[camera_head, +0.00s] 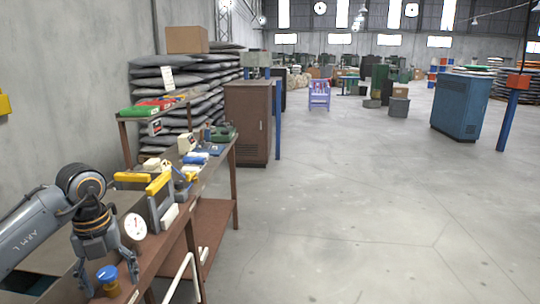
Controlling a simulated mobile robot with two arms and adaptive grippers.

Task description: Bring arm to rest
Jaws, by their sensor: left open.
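My left arm (32,228), marked "ARM L", comes in from the left over the near end of a long brown workbench (172,240). My left gripper (110,284) points down with its fingers spread apart. A blue-topped knob or stand (107,273) shows between the fingers in the picture; I cannot tell whether they touch it. No copper spool can be made out. My right arm and gripper are not in view.
A round white dial (135,226) stands just right of the gripper. A yellow-and-grey device (158,196) and small tools crowd the bench. A brown cabinet (247,122) stands beyond. The concrete floor (360,220) on the right is clear.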

